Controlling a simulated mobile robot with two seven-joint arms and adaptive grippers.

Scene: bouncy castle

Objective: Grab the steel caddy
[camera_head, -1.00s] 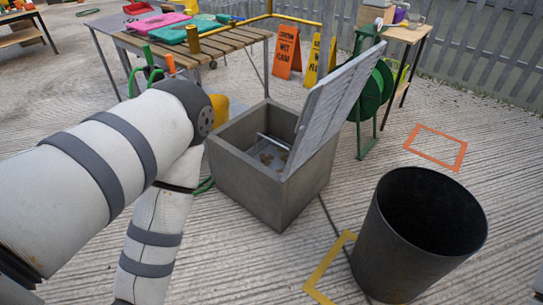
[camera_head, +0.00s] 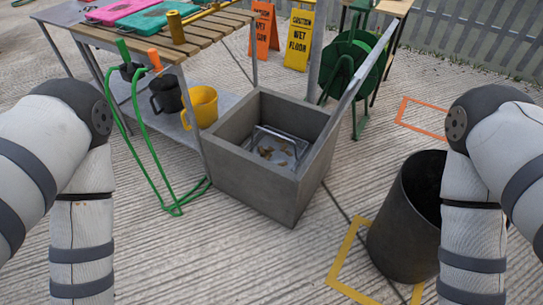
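The steel caddy (camera_head: 277,143) appears to be the shiny metal piece lying low inside the open grey box (camera_head: 255,192). Brown leaf-like bits show in or around it. Its lower part is hard to make out, and the box's front wall may hide some of it. The box's lid (camera_head: 352,68) stands raised on the right side and shows almost edge-on. My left arm comes in at the left edge and my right arm at the right edge. Both bend downward, and both grippers are outside the picture.
A slatted table (camera_head: 205,30) stands behind, with a black mug (camera_head: 166,95) and yellow mug (camera_head: 203,106) on its shelf. A green frame (camera_head: 165,180) stands left of the box. A dark bin (camera_head: 400,215) is to the right. Ribbed floor in front is open.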

